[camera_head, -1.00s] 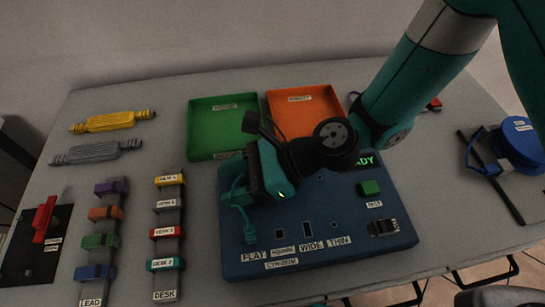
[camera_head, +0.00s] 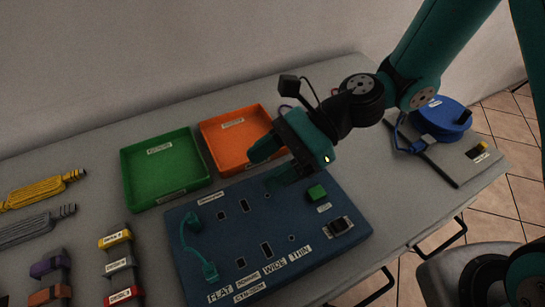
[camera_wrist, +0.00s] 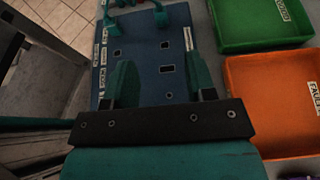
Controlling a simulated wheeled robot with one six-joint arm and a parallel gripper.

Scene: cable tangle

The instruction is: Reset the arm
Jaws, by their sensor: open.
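My gripper (camera_head: 274,162) is open and empty, raised over the back right part of the blue socket panel (camera_head: 200,285). In the wrist view my gripper's two teal fingers (camera_wrist: 160,84) stand wide apart above the panel (camera_wrist: 140,60), with nothing between them. A teal cable (camera_head: 187,243) with a plug at each end lies on the panel's left side, apart from my gripper. It also shows at the top of the wrist view (camera_wrist: 133,24). My arm reaches in from the upper right and hides part of the panel's back edge and the display.
A green tray (camera_head: 128,180) and an orange tray (camera_head: 207,140) stand behind the panel. A blue cable reel (camera_head: 440,118) is at the right. Yellow (camera_head: 40,192) and grey (camera_head: 35,230) cable pieces and coloured clips (camera_head: 115,238) lie at the left.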

